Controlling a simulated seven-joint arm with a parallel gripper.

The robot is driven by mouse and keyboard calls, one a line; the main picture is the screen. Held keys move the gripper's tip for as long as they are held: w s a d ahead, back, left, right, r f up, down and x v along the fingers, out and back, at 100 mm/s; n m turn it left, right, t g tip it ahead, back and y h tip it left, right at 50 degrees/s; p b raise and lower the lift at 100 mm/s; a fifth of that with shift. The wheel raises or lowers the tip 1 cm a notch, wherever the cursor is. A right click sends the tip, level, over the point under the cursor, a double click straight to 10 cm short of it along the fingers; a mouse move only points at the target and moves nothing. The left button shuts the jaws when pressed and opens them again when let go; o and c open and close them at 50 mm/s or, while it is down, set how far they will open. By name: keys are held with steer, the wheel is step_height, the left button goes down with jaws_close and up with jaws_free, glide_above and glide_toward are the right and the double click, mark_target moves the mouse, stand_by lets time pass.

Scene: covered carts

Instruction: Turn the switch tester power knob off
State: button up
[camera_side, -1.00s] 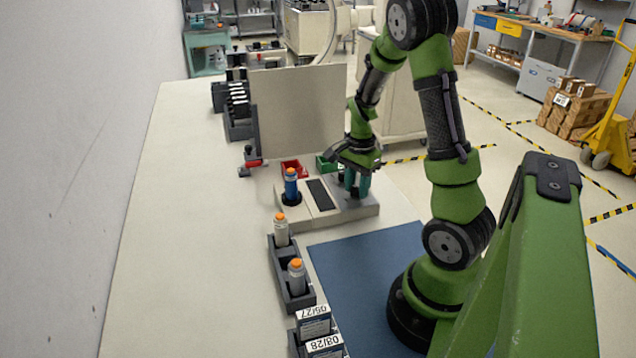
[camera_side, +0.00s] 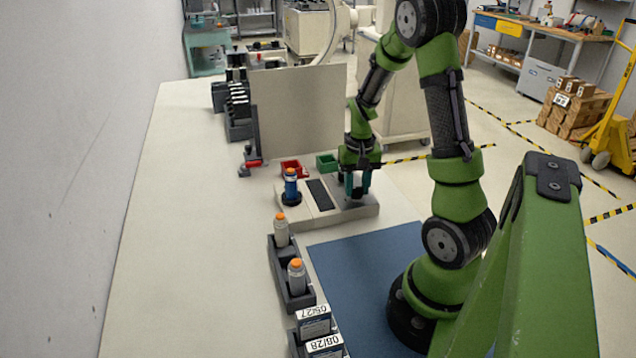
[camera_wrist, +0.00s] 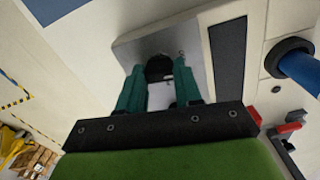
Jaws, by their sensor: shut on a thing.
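The switch tester (camera_side: 325,217) is a low light-grey box on the bench with a dark strip (camera_side: 319,194) on top and a grey plate at its right end. Its black knob (camera_wrist: 158,68) shows in the wrist view between my fingertips. My gripper (camera_side: 357,193) points down over the grey plate, its teal fingers closed on the knob from both sides. The gripper also shows in the wrist view (camera_wrist: 160,75). The knob is mostly hidden by the fingers in the side view, and I cannot read its angle.
A rack with bottles (camera_side: 290,272) stands in front. A blue mat (camera_side: 365,280) lies clear.

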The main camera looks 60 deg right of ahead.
mark_target(356, 187)
steer(key=shift+r+n, duration=0.1)
steer(key=shift+n, duration=0.7)
steer(key=o, duration=1)
steer(key=shift+o, duration=0.2)
step_height(356, 187, up, 17)
steer(key=s+a+r+n+t+y, duration=0.1)
steer(key=a+n+t, duration=0.4)
steer(key=a, duration=2.1)
steer(key=shift+s+a+r+t+y, duration=0.15)
steer(key=shift+s+r+t+y, duration=0.15)
steer(key=shift+r+t+y, duration=0.55)
